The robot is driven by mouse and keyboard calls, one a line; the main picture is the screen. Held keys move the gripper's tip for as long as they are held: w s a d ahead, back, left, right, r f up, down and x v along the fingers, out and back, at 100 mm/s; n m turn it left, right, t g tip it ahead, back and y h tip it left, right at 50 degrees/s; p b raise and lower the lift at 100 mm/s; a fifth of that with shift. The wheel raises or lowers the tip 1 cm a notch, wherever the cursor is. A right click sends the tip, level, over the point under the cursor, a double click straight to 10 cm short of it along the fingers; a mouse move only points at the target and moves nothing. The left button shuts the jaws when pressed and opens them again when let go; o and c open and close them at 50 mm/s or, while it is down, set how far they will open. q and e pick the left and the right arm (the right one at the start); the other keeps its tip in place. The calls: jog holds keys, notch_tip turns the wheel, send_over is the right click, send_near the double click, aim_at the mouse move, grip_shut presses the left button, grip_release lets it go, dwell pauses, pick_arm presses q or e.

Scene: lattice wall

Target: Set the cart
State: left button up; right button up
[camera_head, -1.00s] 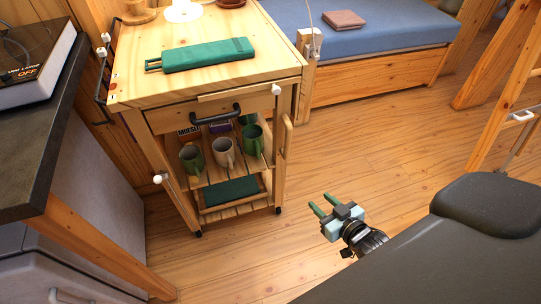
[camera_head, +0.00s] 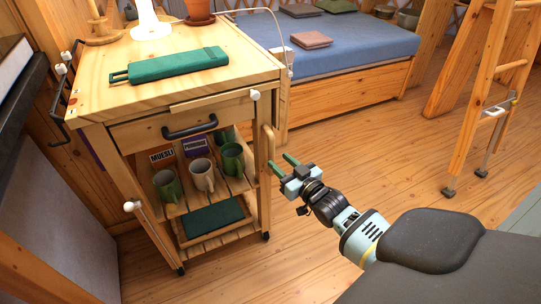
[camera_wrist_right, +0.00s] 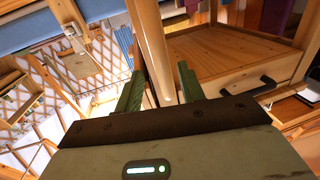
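The wooden cart (camera_head: 215,91) stands at the left in the head view, with a green flat folded piece (camera_head: 180,65) on its top. Its drawer, with a black handle (camera_head: 190,126), looks shut. Mugs stand on the slatted shelf: two green (camera_head: 166,186) (camera_head: 232,160) and one beige (camera_head: 201,175). My right gripper (camera_head: 282,167) is open beside the cart's right side, near an upright wooden bar (camera_head: 268,152). In the right wrist view, a rounded wooden bar (camera_wrist_right: 152,45) runs down toward the space between my open fingers (camera_wrist_right: 160,88); contact is unclear. My left gripper is not in view.
Muesli (camera_head: 162,156) and porridge (camera_head: 195,146) boxes stand behind the mugs. A dark green cloth (camera_head: 212,216) lies in the bottom tray. A blue bed (camera_head: 350,45) is behind, a ladder (camera_head: 478,90) at right. Floor (camera_head: 370,125) between is clear.

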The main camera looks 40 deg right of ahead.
aim_at(273, 156)
jog(key=shift+w+d+b, duration=0.1)
jog(key=shift+w+b, duration=0.55)
jog(key=shift+w, duration=2.05)
grip_shut()
